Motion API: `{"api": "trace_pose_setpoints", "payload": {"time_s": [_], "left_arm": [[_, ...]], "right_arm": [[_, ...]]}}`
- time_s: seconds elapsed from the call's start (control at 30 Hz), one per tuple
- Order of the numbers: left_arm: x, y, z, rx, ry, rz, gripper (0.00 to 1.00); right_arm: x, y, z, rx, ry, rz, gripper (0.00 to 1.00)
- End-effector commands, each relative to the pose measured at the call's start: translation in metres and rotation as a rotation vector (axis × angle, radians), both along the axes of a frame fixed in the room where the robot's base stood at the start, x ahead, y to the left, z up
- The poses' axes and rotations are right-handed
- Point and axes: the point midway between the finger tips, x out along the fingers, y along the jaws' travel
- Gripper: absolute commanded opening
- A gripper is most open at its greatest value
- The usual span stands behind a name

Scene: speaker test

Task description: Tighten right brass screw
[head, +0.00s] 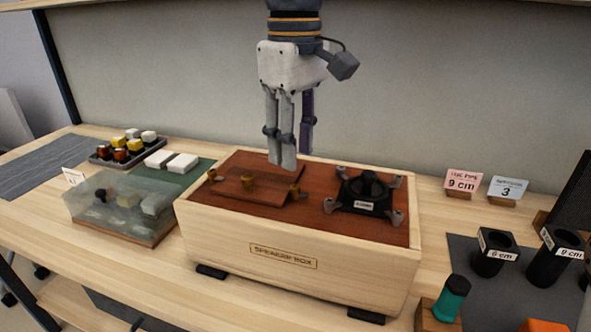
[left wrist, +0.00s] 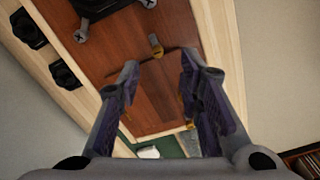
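The right brass screw (head: 295,191) stands at the right end of a raised reddish wooden panel (head: 228,190) on the speaker box (head: 210,228). It also shows in the left wrist view (left wrist: 155,44), just beyond the fingertips. A middle brass screw (head: 248,182) and a left brass screw (head: 212,174) are on the same panel. My left gripper (head: 281,164) points down above the panel, close to the right screw and apart from it. In the left wrist view its fingers (left wrist: 162,68) are spread with nothing between them. My right gripper is not in view.
A black speaker driver in a bracket (head: 368,188) sits right of the panel. A clear bin (head: 120,208) and a tray of knobs (head: 103,157) are at left. Black tubes (head: 492,255) and a green-topped tool (head: 452,298) stand at right. A wall is behind.

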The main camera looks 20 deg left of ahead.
Motion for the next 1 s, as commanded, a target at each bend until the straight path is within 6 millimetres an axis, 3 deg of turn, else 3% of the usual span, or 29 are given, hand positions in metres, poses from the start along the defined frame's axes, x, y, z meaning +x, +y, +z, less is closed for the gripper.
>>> {"api": "trace_pose_setpoints", "payload": {"time_s": [0.1,0.23,0.57,0.6,0.73,1.0], "left_arm": [[-0.001,0.001,-0.027,0.000,0.001,0.001,0.33],[0.000,0.000,-0.049,0.000,0.002,0.001,0.33],[0.000,0.000,-0.059,-0.001,0.000,0.001,0.33],[0.000,0.000,-0.059,0.000,0.001,0.001,0.31],[0.000,0.000,-0.059,0.000,0.001,0.001,0.01],[0.000,0.000,-0.059,0.000,0.001,-0.004,0.00]], "right_arm": [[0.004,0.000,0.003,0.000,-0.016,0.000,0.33],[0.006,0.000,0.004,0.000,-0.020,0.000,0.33],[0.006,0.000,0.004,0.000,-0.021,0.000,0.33],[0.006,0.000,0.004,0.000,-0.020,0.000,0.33],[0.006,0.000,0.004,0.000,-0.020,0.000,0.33],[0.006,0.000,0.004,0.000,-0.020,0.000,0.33]]}}
